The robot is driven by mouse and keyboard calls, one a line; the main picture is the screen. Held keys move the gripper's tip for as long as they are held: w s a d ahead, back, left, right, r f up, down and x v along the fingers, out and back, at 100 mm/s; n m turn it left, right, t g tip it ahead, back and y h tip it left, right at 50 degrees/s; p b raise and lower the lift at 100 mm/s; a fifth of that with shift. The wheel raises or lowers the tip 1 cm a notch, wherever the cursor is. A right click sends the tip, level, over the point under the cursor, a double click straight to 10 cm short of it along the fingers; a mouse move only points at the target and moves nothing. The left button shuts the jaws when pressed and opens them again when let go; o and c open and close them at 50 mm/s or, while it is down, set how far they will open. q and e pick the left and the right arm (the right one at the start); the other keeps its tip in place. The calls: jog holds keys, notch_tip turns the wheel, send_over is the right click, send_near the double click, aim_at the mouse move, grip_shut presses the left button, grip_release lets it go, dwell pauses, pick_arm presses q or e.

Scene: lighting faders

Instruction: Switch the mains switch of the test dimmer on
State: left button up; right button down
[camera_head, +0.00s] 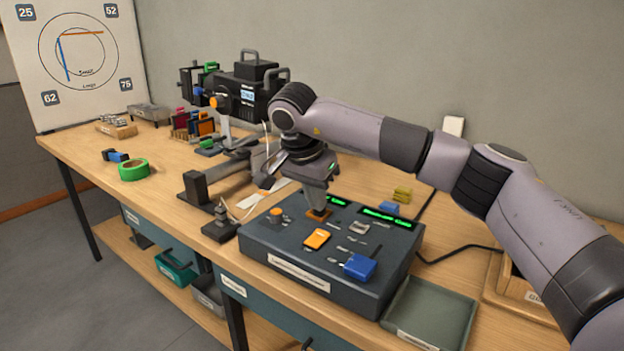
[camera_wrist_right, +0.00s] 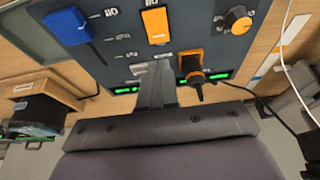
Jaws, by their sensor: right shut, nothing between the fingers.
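The test dimmer (camera_head: 275,250) is a dark blue-grey sloped console on the bench. On it are an orange rocker (camera_head: 317,238), a blue lever (camera_head: 359,266) and an orange knob (camera_head: 276,212). The rocker (camera_wrist_right: 156,26) and lever (camera_wrist_right: 68,26) each have an I/O-like mark close by; I cannot tell which is the mains switch. An orange-and-black control (camera_wrist_right: 190,64) is right of my fingers in the wrist view. My right gripper (camera_head: 318,205) is shut and empty, above the console's rear half, behind the rocker. Contact is unclear. My left gripper is out of view.
Green displays (camera_head: 388,218) glow at the console's back. A grey-green tray (camera_head: 430,312) sits right of it. A black lamp (camera_head: 250,95) and small stand (camera_head: 220,222) are left of it. Green tape (camera_head: 133,170) lies on the bench's left part, where some surface is clear.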

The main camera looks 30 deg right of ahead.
aim_at(322, 233)
jog(key=x, duration=0.6)
jog(key=shift+s+a+f, duration=0.1)
jog(key=shift+a+f, duration=0.2)
jog(key=shift+f, duration=0.1)
jog(key=shift+d+f+p, duration=0.1)
jog(key=shift+f+p, duration=0.1)
jog(key=shift+p, duration=0.2)
jog(key=shift+a, duration=0.2)
jog(key=shift+s+a+r+p, duration=0.2)
jog(key=shift+s+a+p, duration=0.15)
jog(key=shift+a, duration=0.25)
